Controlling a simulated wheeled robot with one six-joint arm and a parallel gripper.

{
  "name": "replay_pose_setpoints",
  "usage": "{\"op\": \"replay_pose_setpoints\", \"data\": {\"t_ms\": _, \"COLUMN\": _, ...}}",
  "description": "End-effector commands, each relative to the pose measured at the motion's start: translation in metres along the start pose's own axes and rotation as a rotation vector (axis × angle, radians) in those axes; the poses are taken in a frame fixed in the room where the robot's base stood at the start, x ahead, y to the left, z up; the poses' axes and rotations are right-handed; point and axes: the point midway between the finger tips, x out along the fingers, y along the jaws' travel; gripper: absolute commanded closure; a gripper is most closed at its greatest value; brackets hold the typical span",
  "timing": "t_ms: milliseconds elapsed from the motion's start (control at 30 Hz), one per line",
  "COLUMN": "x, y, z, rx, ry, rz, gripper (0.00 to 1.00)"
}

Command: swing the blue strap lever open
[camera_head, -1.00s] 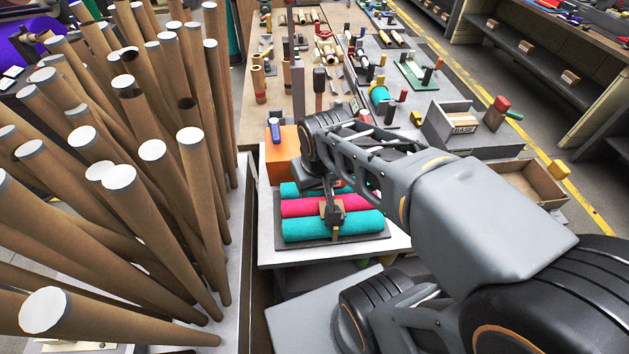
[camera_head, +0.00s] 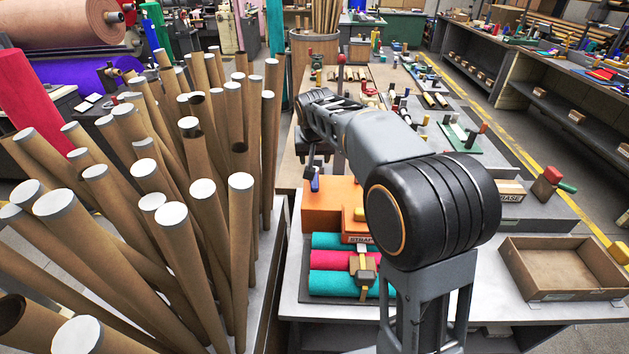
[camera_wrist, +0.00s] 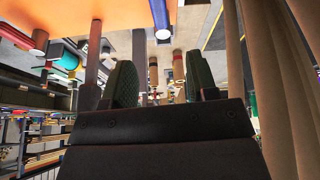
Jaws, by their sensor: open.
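The blue strap lever (camera_head: 314,181) sticks up at the left part of the orange housing (camera_head: 328,208). In the wrist view, a blue bar with a pale end (camera_wrist: 159,16), likely the lever, shows near the top, by the orange surface. My gripper (camera_head: 311,158) hangs just above the lever in the head view, partly hidden by my own wrist. In the wrist view my gripper's two green-padded fingers (camera_wrist: 158,84) are apart, with nothing held between them. The bar lines up with the gap but appears beyond the fingertips. Contact cannot be told.
Tall cardboard tubes (camera_head: 200,215) crowd the left side; some show close at the wrist view's right edge (camera_wrist: 262,90). Teal and pink felt rolls (camera_head: 330,260) with a tan block (camera_head: 362,267) lie in front of the housing. An open wooden tray (camera_head: 560,268) stands at right.

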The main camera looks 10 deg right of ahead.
Motion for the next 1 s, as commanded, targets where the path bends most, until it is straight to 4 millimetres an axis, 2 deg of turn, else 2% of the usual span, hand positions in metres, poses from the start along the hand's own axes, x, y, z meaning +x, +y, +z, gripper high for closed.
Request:
{"op": "replay_pose_setpoints", "data": {"t_ms": 233, "x": 0.024, "y": 0.001, "z": 0.001, "rx": 0.037, "ry": -0.006, "rz": 0.004, "gripper": 0.47}}
{"op": "replay_pose_setpoints", "data": {"t_ms": 700, "x": 0.109, "y": 0.002, "z": 0.002, "rx": 0.035, "ry": -0.007, "rz": 0.004, "gripper": 0.47}}
{"op": "replay_pose_setpoints", "data": {"t_ms": 1000, "x": 0.134, "y": 0.001, "z": 0.001, "rx": 0.035, "ry": -0.003, "rz": 0.003, "gripper": 0.47}}
